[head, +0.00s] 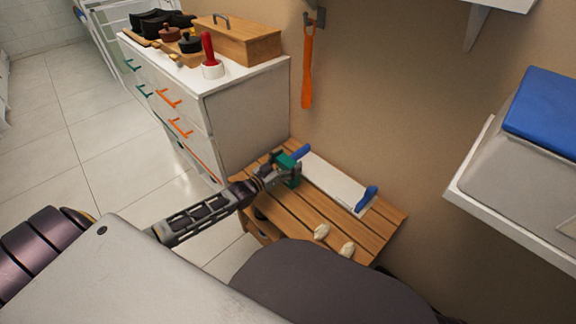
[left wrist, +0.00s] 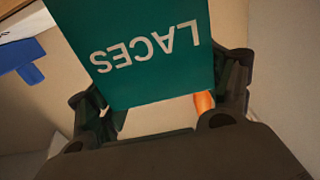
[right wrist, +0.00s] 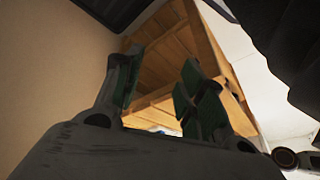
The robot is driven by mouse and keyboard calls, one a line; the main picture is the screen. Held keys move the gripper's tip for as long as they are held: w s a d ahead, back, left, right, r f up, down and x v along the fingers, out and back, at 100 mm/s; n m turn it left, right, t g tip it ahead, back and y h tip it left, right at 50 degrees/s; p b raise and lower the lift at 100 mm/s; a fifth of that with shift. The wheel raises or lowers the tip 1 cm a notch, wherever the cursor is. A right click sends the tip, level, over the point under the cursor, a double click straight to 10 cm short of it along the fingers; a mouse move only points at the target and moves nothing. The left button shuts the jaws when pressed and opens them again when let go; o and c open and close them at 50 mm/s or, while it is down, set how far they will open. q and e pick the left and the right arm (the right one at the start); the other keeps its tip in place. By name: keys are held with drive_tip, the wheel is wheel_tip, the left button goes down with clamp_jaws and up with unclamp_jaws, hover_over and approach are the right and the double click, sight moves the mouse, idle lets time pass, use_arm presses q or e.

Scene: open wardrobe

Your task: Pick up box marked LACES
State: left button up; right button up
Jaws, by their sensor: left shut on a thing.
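The green box marked LACES (left wrist: 150,50) fills the upper middle of the left wrist view, its white lettering upside down. It also shows in the head view (head: 291,169) as a small green block at the wall end of the slatted bench. My left gripper (head: 277,178) is shut on it, with a finger on either side of the box. I cannot tell whether the box touches the bench. My right gripper (right wrist: 158,90) shows only in its own wrist view, with its fingers apart and nothing between them.
The wooden bench (head: 300,212) holds a white tray (head: 335,180) with blue handles beside the box, and two cream pieces (head: 321,231). A white dresser (head: 245,115) stands behind. An orange shoehorn (head: 307,70) hangs on the wall. A shelf with a blue-lidded bin (head: 545,110) juts out right.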

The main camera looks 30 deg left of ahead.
use_arm(q)
drive_tip(key=shift+r, duration=0.5)
wheel_tip(320, 180, up, 4)
drive_tip(key=shift+p, duration=1.05)
wheel_tip(320, 180, up, 3)
drive_tip(key=shift+r+p, duration=0.1)
drive_tip(key=shift+p, duration=0.5)
drive_tip(key=shift+r+p, duration=0.3)
drive_tip(key=shift+r, duration=0.6)
use_arm(e)
drive_tip(key=shift+s+d+r+g+h, duration=0.15)
drive_tip(key=shift+d+g+h, duration=0.05)
drive_tip(key=shift+d+g, duration=0.2)
drive_tip(key=shift+s+d+r+g+h, duration=0.2)
drive_tip(key=shift+d+g, duration=0.1)
drive_tip(key=shift+d, duration=0.15)
drive_tip(key=shift+w, duration=0.1)
